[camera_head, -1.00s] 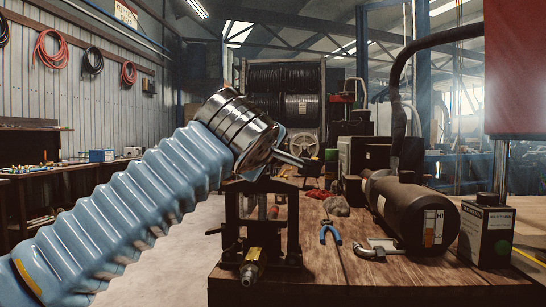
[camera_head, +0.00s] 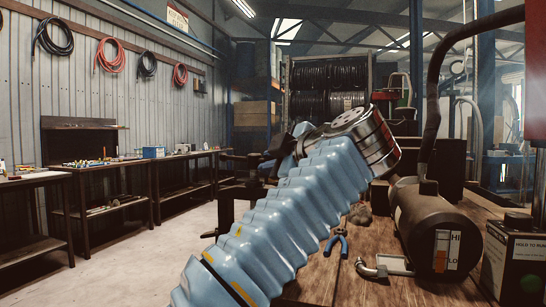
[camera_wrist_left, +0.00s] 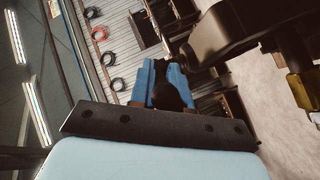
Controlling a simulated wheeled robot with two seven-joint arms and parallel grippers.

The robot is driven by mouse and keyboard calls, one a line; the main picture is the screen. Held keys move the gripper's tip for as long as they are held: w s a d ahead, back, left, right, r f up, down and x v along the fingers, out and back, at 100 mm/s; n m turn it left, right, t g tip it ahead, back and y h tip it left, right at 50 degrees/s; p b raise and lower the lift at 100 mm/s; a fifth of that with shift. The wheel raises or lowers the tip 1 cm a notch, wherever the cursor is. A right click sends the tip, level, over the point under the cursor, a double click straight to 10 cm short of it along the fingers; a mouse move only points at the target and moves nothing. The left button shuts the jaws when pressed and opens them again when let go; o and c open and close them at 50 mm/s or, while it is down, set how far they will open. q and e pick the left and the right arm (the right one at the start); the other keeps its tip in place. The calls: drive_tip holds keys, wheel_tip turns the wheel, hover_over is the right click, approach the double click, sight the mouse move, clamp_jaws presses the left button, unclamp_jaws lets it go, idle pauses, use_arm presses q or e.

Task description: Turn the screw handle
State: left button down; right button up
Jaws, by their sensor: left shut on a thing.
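My left arm, in a ribbed blue sleeve with a silver wrist, reaches across the dark crimper frame (camera_head: 226,212) in the head view and hides most of it. My left gripper (camera_head: 284,152), with blue fingers, is at the top of the frame, by the dark screw handle (camera_head: 241,159). In the left wrist view the blue fingers (camera_wrist_left: 165,78) are shut on the dark handle (camera_wrist_left: 187,56), beside the black crimper body (camera_wrist_left: 235,32). The exact grip is hard to make out. My right gripper is not in view.
Pliers with blue grips (camera_head: 337,241), a metal elbow fitting (camera_head: 372,267) and a dark cylinder (camera_head: 430,228) with a thick hose lie on the wooden bench (camera_head: 350,287). A black box (camera_head: 515,262) stands at the right. Open floor (camera_head: 130,262) lies to the left.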

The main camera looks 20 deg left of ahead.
use_arm(q)
drive_tip(key=shift+w+d+f+n+g+y, duration=0.3)
drive_tip(key=shift+w+f+n+g+y, duration=0.15)
drive_tip(key=shift+n+g+y, duration=0.2)
drive_tip(key=shift+f, duration=0.1)
drive_tip(key=c, duration=1.2)
unclamp_jaws()
drive_tip(key=shift+w+a+g, duration=0.1)
drive_tip(key=shift+w+g, duration=0.05)
drive_tip(key=shift+g, duration=0.1)
drive_tip(key=shift+o, duration=0.2)
drive_tip(key=shift+r, duration=0.25)
